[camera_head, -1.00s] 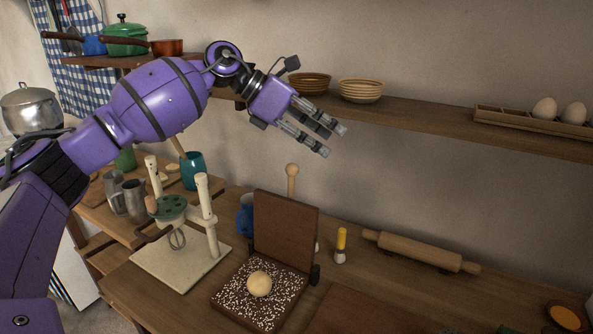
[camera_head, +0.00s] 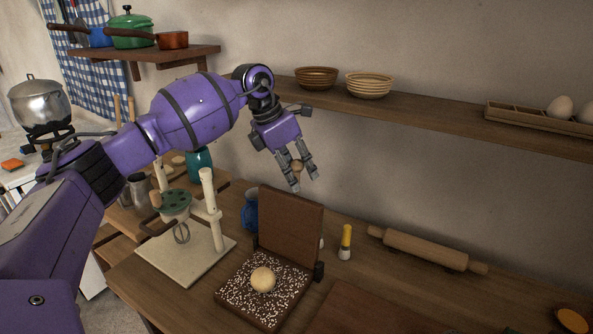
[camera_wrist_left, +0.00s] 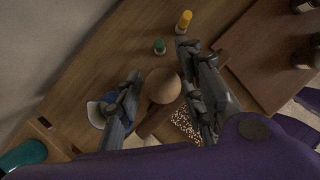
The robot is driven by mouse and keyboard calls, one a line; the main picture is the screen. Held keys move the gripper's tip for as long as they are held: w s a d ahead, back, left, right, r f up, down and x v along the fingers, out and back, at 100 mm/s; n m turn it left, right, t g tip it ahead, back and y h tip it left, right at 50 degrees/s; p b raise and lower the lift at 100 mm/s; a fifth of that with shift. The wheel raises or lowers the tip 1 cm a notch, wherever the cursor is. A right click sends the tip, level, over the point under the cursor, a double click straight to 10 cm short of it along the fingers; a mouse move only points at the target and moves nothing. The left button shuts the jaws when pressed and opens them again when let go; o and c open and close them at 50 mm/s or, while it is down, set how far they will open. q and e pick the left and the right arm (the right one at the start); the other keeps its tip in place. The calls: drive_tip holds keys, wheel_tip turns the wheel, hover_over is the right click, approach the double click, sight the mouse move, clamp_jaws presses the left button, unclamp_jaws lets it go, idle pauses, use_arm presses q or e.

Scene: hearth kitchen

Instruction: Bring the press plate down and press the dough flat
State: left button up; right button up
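The wooden press stands open on the counter. Its press plate (camera_head: 290,226) is raised nearly upright at the back of the speckled base (camera_head: 235,289). A pale round dough ball (camera_head: 263,279) sits on the base. The round wooden handle knob (camera_head: 298,165) rises behind the plate's top. My left gripper (camera_head: 304,187) points down at the knob with its fingers spread. In the left wrist view the knob (camera_wrist_left: 163,86) shows between the two open fingers (camera_wrist_left: 160,88), with no clear contact. The plate's lower part is hidden there. My right gripper is not in view.
A shelf (camera_head: 430,112) with bowls runs above.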

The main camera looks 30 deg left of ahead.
use_arm(q)
drive_tip(key=shift+f, duration=0.1)
clamp_jaws()
idle(0.5)
